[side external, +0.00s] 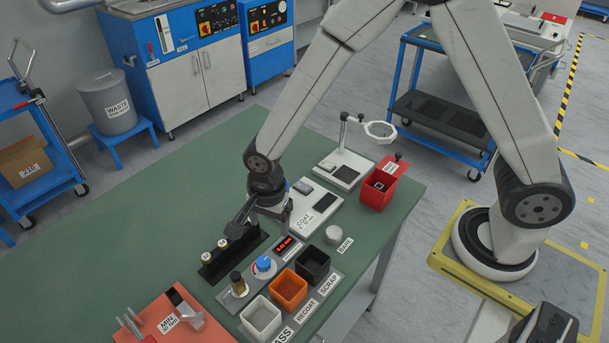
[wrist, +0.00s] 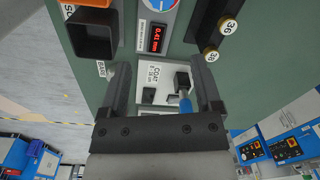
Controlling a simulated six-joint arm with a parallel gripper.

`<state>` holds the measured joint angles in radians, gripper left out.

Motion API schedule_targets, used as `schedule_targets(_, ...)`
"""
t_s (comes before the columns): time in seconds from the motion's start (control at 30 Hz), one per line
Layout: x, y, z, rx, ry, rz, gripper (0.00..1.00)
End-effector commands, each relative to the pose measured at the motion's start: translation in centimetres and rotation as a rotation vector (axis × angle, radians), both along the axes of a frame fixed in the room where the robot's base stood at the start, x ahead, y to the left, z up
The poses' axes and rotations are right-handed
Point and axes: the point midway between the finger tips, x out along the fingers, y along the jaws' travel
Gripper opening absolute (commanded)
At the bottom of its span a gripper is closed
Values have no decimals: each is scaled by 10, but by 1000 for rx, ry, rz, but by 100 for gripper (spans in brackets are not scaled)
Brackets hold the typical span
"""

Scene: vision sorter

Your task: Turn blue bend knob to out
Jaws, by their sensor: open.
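The blue bend knob (side external: 263,264) is a round blue cap on a grey panel on the green bench, between a brass-coloured post and a red digital display. In the wrist view only part of the blue knob (wrist: 158,4) shows at the top edge, with a white line across it. Its position labels are not readable. My gripper (side external: 262,224) is above the bench, behind the knob and apart from it. In the wrist view my gripper (wrist: 160,66) has its two fingers spread wide, with nothing held between them.
The display (wrist: 157,38) reads 0.41 mm. White, orange (side external: 288,289) and black bins stand in front of the panel. A black rack (side external: 232,252) with brass-topped pieces is left. The white COAT plate (side external: 309,207) and a red bin (side external: 377,190) are right. Open bench lies left.

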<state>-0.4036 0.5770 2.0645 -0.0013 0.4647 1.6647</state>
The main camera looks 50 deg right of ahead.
Motion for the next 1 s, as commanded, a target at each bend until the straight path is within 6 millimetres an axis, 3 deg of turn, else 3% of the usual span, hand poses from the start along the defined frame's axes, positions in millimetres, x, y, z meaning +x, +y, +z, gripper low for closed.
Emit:
schedule_targets(0.3,1,29,-22,-9,31,-203,82)
schedule_targets(0.67,1,31,-25,-10,33,-221,82)
schedule_targets(1.0,0,30,-48,-10,34,-220,82)
